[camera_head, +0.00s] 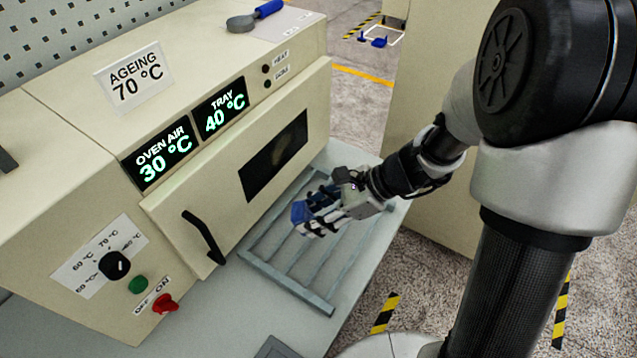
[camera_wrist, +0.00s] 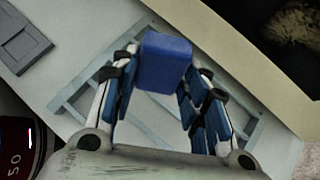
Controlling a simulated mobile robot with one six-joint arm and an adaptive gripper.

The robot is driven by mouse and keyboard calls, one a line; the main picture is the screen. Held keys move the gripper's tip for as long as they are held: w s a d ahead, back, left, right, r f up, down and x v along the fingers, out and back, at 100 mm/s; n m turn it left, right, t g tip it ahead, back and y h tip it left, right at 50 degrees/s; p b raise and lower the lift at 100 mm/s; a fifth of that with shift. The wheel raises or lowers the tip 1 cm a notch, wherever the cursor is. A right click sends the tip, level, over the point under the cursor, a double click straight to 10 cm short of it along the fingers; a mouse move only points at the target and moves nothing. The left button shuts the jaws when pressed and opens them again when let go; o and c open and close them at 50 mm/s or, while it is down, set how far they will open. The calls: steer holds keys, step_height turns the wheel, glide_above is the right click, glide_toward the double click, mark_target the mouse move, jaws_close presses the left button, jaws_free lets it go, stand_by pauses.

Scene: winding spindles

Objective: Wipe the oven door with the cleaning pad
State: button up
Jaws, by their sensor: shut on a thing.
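The oven door (camera_head: 185,195) is a cream panel with a black handle (camera_head: 204,238) at its left and a dark window (camera_head: 273,157). A brownish smear shows on the window, also in the wrist view (camera_wrist: 292,25). My gripper (camera_head: 312,212) is in front of the door, above a grey slatted rack, and looks apart from the door. It is shut on a blue block, which I take to be the cleaning pad (camera_wrist: 163,63), held between the fingertips in the wrist view. The pad's underside is hidden, and in the head view it blends with the blue finger pads.
The grey rack (camera_head: 318,300) lies on the bench (camera_head: 228,318) below the door. A blue-handled grey tool (camera_head: 256,15) lies on top of the oven. A knob (camera_head: 114,265) and a red switch (camera_head: 165,304) are left of the door. A dark grey plate (camera_wrist: 22,48) lies on the bench.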

steer(key=w+a+r+m+t+y+b, duration=0.1)
steer(key=w+a+r+m+t, duration=0.2)
steer(key=w+m+t, duration=0.3)
steer(key=shift+w+a+r+t, duration=0.25)
steer(key=shift+w+t, duration=0.35)
steer(key=shift+w, duration=1.25)
steer(key=shift+w+a+b, duration=0.45)
steer(key=shift+w+a, duration=0.15)
steer(key=shift+a, duration=0.15)
steer(key=shift+d, duration=0.1)
steer(key=shift+w+d+p, duration=0.2)
steer(key=shift+w+d, duration=0.6)
steer(key=shift+w, duration=0.25)
steer(key=shift+w+d+p, duration=0.2)
steer(key=shift+w+d, duration=0.65)
steer(key=shift+w, duration=0.2)
steer(key=shift+w+d+p, duration=0.2)
steer(key=shift+w+d, duration=0.6)
steer(key=shift+w, duration=0.25)
steer(key=shift+a, duration=0.1)
